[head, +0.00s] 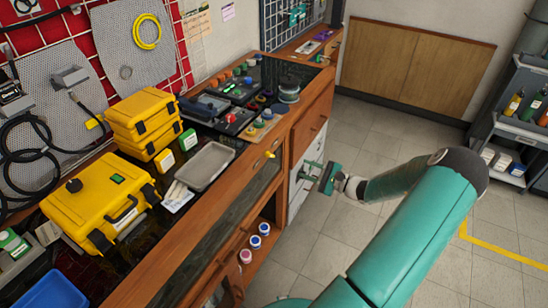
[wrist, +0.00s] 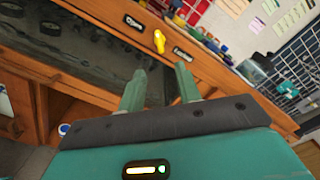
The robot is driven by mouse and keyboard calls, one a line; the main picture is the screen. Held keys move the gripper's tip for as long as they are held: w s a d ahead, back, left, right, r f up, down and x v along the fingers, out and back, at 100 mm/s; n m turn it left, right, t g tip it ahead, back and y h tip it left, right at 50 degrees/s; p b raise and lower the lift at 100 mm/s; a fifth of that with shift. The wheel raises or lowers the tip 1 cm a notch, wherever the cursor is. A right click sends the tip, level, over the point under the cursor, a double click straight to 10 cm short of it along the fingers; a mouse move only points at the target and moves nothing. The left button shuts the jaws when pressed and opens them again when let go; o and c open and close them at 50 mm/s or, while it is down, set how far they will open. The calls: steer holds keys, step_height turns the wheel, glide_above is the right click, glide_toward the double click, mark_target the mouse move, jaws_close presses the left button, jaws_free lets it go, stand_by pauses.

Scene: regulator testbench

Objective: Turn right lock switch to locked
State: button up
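A small yellow lock switch (wrist: 159,41) sits on the wooden front edge of the bench, between two dark labels. The upper-left label (wrist: 134,22) seems to read "Open"; the lower-right one (wrist: 182,53) seems to read "Locked". The switch handle lies between the labels; I cannot tell its exact setting. It also shows in the head view (head: 269,155). My gripper (wrist: 159,72) is open and empty, its fingers pointing toward the switch but apart from it. In the head view my gripper (head: 322,178) is in front of the white drawers, right of the switch.
The wooden bench (head: 228,180) has a glass front panel below its edge. On top are yellow cases (head: 100,203), a grey tray (head: 206,166) and several small coloured knobs or caps. A trolley (head: 520,120) stands at the far right. The tiled floor between is clear.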

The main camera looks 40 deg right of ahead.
mark_target(273, 156)
steer(key=x, duration=1.3)
steer(key=shift+w+a, duration=0.25)
jaws_close()
